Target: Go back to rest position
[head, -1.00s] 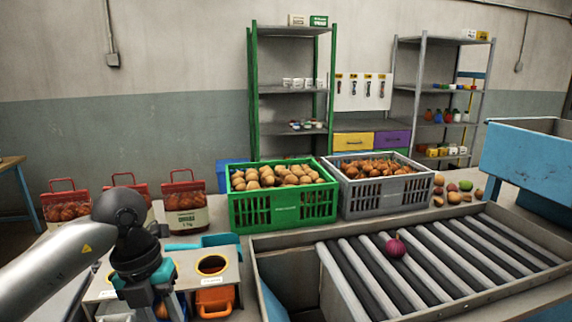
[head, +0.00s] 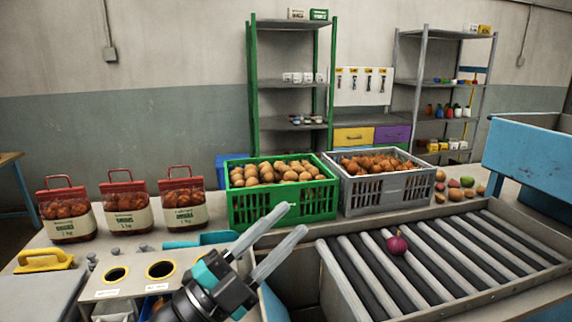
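My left gripper (head: 292,220) comes in from the bottom of the head view. Its two long grey fingers are spread apart with nothing between them, and they point up and to the right. They show in front of the green crate's lower edge and the roller table's left end. My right gripper is not in view. Three red-topped sacks (head: 127,207) with cream labels stand upright in a row on the table at the left, apart from the gripper.
A green crate (head: 250,211) of brown produce and a grey crate (head: 365,196) stand behind my gripper. A purple onion (head: 397,245) lies on the roller table (head: 452,262). A stand with round holes (head: 136,279) is left of my gripper. A yellow-handled object (head: 44,261) lies far left.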

